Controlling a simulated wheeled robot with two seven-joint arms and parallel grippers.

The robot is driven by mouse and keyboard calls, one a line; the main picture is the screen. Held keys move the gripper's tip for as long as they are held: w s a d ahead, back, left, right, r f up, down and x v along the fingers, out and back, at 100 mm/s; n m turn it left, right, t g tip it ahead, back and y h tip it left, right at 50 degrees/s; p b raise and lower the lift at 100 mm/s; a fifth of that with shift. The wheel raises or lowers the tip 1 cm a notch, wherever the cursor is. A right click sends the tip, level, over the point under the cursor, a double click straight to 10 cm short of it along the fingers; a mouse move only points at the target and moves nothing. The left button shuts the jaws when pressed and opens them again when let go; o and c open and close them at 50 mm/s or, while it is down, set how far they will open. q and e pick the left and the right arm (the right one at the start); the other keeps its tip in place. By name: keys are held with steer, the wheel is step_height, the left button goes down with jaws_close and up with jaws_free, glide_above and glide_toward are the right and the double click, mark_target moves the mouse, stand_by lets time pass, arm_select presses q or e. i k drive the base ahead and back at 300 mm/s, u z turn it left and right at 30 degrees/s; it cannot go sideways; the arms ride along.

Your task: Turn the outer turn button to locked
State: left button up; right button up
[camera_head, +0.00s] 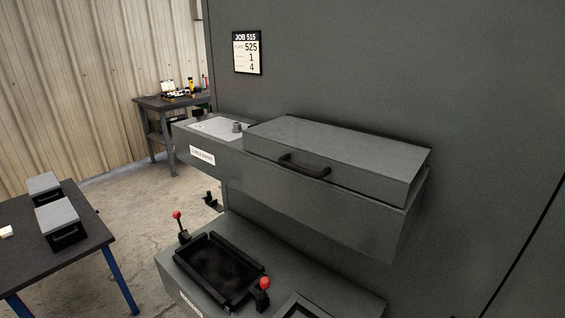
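A small grey knob (237,127) stands on a light plate (213,127) at the left end of a grey wall-mounted enclosure (310,205); it may be a turn button, but I cannot tell which way it is set. A closed grey lid (340,150) with a black handle (304,166) lies to the right of the knob. Two levers with red ball ends, a left one (177,215) and a right one (265,283), stand beside a black frame (205,258) on the lower shelf. Neither gripper is in view.
A dark table (98,232) at the left carries two grey-topped boxes (58,214). A workbench (160,104) with small items stands at the back. A job sign (247,52) hangs on the grey wall. Bare floor (135,190) lies between the table and the enclosure.

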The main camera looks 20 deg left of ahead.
mark_target(199, 113)
steer(key=u, duration=1.3)
steer(key=k, duration=0.5)
steer(key=u, duration=1.25)
steer(key=i, duration=1.55)
steer(key=z, duration=2.35)
